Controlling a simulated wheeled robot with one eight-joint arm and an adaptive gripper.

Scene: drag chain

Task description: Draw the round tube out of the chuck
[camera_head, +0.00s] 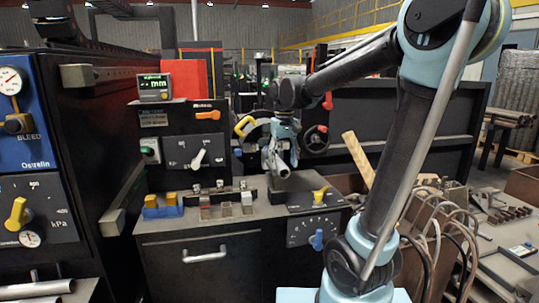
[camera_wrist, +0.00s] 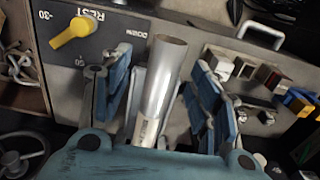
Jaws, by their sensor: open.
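The round tube (camera_wrist: 161,80) is a bare grey metal cylinder in the wrist view, with its open end toward the top of the picture. My gripper (camera_wrist: 163,88) has its blue-grey fingers apart, one on each side of the tube, with gaps showing between fingers and tube. The tube's lower end runs behind my gripper's body. In the head view, my gripper (camera_head: 277,158) is over the dark bench, and a short grey end of the tube (camera_head: 284,169) shows by it. I cannot make out the chuck; my gripper and wrist cover that area.
A panel with a yellow knob (camera_head: 320,193) lies below my gripper on the bench. Several small blocks (camera_head: 226,204) and a blue holder (camera_head: 163,207) stand to the left. A handwheel (camera_head: 316,139) is close behind on the right. A wooden board (camera_head: 357,158) leans near my arm.

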